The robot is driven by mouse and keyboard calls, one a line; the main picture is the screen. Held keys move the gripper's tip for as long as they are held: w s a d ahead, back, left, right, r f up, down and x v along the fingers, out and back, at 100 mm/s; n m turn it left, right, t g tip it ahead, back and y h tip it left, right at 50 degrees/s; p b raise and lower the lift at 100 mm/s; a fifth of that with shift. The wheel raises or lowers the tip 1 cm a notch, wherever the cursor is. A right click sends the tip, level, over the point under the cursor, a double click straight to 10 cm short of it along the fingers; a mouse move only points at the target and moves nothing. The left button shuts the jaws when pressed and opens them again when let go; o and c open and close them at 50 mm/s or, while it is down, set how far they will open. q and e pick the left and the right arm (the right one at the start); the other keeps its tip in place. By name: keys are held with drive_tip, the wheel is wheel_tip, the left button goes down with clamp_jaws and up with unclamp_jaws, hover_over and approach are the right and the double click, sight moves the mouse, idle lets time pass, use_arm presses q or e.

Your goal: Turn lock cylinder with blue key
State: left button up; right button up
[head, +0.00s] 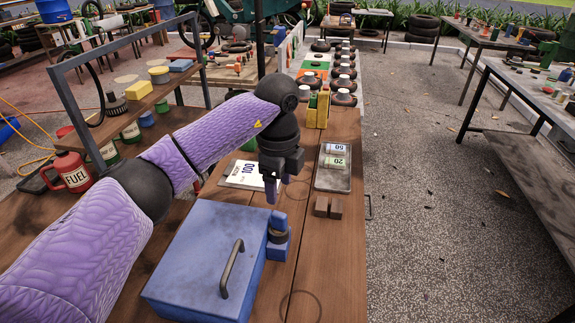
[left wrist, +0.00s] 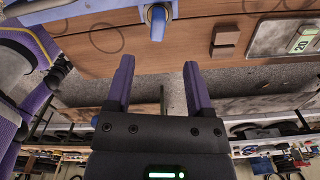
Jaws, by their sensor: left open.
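A blue box (head: 205,262) with a dark curved handle stands on the wooden table. A blue lock housing with a dark round lock cylinder (head: 278,237) sticks out from its right side. In the left wrist view a blue key (left wrist: 157,22) stands in a grey ring at the top edge. My left gripper (head: 274,190) is above and beyond the cylinder in the head view, apart from it. In the left wrist view this gripper (left wrist: 158,80) is open, with nothing between its purple fingers. The key is hard to make out in the head view. My right gripper is not in view.
A metal tray (head: 333,181) with banknote-like bundles and two small brown blocks (head: 328,208) lie to the right. A white card (head: 244,175) is behind the box. A red fuel can (head: 70,172) stands left. The table front right of the box is clear.

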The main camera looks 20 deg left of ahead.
sight(279, 214)
use_arm(q)
wheel_tip(279, 214, down, 8)
drive_tip(key=shift+s+r+b, duration=0.15)
drive_tip(key=shift+r+b, duration=0.1)
drive_tip(key=shift+b, duration=0.6)
drive_tip(key=shift+f, duration=0.4)
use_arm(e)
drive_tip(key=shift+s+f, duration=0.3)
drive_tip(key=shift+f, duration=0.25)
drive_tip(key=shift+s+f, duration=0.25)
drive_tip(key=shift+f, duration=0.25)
use_arm(q)
clamp_jaws()
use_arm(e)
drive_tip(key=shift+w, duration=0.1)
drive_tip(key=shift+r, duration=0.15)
